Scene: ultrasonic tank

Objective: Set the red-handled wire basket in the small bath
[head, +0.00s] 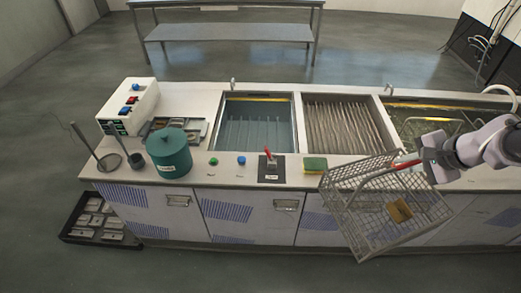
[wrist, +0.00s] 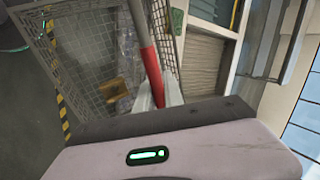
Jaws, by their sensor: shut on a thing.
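The wire basket (head: 375,205) is tilted and held at its red handle (head: 405,164) by my gripper (head: 418,163), which is shut on that handle. The basket hangs over the counter's front edge at the right, with a tan tag (head: 399,210) on its mesh. In the wrist view the red handle (wrist: 149,62) runs between the fingertips (wrist: 158,97), with the basket mesh (wrist: 95,45) beyond. A liquid-filled bath (head: 257,136) is set in the counter left of centre, away from the basket. A wider bath lies at the right (head: 440,106), partly cut off.
Between the baths is a slatted section (head: 337,127). On the counter's front strip are a green pot (head: 169,155), a small switch panel with a red lever (head: 270,170) and a sponge (head: 315,164). A control box (head: 130,104) stands at the left. A black tray (head: 99,220) is on the floor.

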